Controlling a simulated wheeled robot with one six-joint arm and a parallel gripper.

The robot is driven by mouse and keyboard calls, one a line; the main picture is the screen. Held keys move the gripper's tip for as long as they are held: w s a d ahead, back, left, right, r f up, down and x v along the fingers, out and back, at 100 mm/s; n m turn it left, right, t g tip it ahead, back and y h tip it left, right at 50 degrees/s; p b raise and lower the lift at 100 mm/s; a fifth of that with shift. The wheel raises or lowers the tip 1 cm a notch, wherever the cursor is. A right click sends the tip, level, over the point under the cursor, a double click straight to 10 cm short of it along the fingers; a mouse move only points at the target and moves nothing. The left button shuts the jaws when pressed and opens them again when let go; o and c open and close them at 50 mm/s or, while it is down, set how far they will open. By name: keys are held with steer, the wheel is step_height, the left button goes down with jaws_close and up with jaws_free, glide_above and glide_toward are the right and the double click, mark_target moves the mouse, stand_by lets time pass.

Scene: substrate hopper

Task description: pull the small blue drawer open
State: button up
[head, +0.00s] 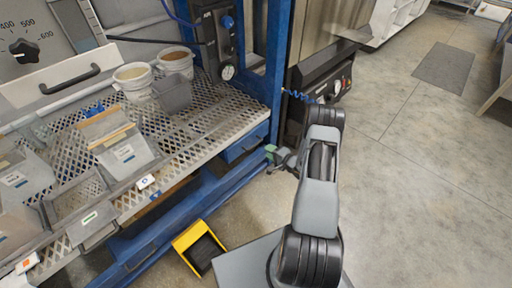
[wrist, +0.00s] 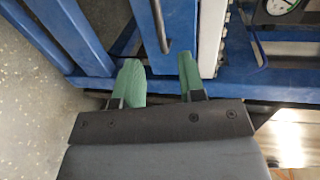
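The small blue drawer (head: 243,145) sits under the right end of the mesh shelf in the head view and looks shut. In the wrist view its blue front (wrist: 180,22) shows at the top middle, with a thin dark bar handle (wrist: 159,22) running along it. My gripper (head: 271,154) is just right of the drawer in the head view. In the wrist view my gripper (wrist: 160,72) has its two green fingers apart, with nothing held. The handle's near end lies just beyond the gap between the fingertips. I cannot tell the remaining depth.
Blue frame posts (head: 278,65) stand beside the drawer. The mesh shelf (head: 215,115) above holds several bins and tubs.

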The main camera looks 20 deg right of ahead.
mark_target(256, 144)
steer(key=b+x, duration=0.2)
steer(key=x, duration=0.7)
steer(key=shift+w+a+b, duration=0.1)
steer(key=shift+w+b, duration=0.05)
steer(key=shift+b, duration=0.2)
jaws_close()
